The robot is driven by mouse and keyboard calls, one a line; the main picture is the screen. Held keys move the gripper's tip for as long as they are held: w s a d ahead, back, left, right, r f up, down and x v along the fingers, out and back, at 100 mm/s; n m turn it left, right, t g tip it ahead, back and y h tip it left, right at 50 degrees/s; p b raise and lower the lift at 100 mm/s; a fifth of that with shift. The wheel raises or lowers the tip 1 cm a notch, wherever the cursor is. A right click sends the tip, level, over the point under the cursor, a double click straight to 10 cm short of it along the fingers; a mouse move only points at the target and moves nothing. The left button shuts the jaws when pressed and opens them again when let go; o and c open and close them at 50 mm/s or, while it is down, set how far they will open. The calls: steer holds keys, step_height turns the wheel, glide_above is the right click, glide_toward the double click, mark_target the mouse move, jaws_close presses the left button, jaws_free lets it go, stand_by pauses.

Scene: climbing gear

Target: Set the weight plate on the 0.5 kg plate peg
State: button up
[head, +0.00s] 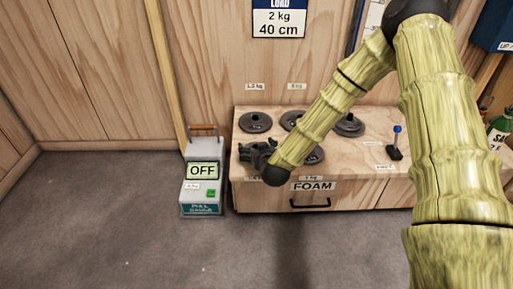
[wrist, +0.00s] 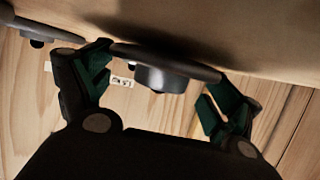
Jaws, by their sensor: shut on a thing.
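My gripper (head: 258,155) is over the front left of the wooden bench in the head view, low and close to the bench top. In the wrist view my gripper (wrist: 172,75) has its green-padded fingers on either side of a dark round weight plate (wrist: 205,72). It is shut on this plate by the rim. A silver hub or peg end (wrist: 160,80) shows at the plate's middle; I cannot tell which. In the head view my gripper and arm hide most of the held plate and the peg area below it. I cannot read a 0.5 kg label.
Other dark plates lie on the bench (head: 375,190): one at back left (head: 255,122), one at back right (head: 349,125), others partly behind my arm. A blue-topped lever (head: 396,143) stands to the right. A pull gauge (head: 202,170) reading OFF stands left of the bench.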

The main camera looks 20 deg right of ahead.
steer(key=shift+f, duration=0.25)
steer(key=o, duration=1.3)
steer(key=shift+s, duration=0.1)
steer(key=shift+p+v, duration=0.75)
steer(key=shift+v, duration=0.5)
steer(key=shift+p+v, duration=2.05)
steer(key=shift+v, duration=2.1)
steer(key=shift+r, duration=0.1)
